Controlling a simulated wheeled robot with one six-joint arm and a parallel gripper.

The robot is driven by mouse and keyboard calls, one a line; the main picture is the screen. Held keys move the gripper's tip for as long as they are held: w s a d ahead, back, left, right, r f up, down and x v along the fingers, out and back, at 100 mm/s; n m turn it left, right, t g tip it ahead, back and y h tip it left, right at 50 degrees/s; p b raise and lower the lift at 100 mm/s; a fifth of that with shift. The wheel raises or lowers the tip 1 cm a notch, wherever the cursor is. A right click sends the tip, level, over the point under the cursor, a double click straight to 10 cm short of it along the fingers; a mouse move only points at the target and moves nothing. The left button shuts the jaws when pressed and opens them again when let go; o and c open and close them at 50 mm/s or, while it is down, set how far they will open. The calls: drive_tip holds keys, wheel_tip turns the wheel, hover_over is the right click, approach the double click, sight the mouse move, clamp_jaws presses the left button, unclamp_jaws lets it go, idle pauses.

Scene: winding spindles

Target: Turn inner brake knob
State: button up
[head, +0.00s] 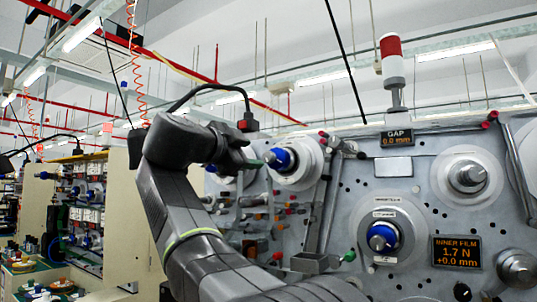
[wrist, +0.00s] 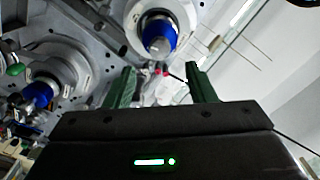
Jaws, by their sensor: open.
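Two blue knobs with silver end faces show on the grey machine panel. One blue knob (head: 383,237) sits on a labelled round plate beside the INNER FILM display; the label is too small to read. The other blue knob (head: 280,159) sits on a pale disc higher and to the left. I cannot read which is the inner brake knob. My gripper (head: 258,162) appears near the upper knob in the head view. In the wrist view its green fingers (wrist: 160,86) are apart and empty, with a blue knob (wrist: 158,36) beyond the gap and another blue knob (wrist: 38,96) at left.
The INNER FILM display (head: 457,253) reads 1.7 N and +0.0 mm. The GAP display (head: 397,138) reads 0.0 mm. A silver spindle (head: 468,177) and a metal guide bar (head: 517,168) stand out at right. A red and white signal lamp (head: 393,60) rises above the panel.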

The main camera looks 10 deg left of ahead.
sight(267, 157)
drive_tip(key=p+x, duration=0.2)
drive_tip(key=x, duration=0.6)
drive_tip(key=shift+w+d+p, duration=0.15)
drive_tip(key=shift+w+p, duration=0.15)
drive_tip(key=c, duration=1)
drive_tip(key=shift+o, duration=0.2)
drive_tip(key=shift+f, duration=0.1)
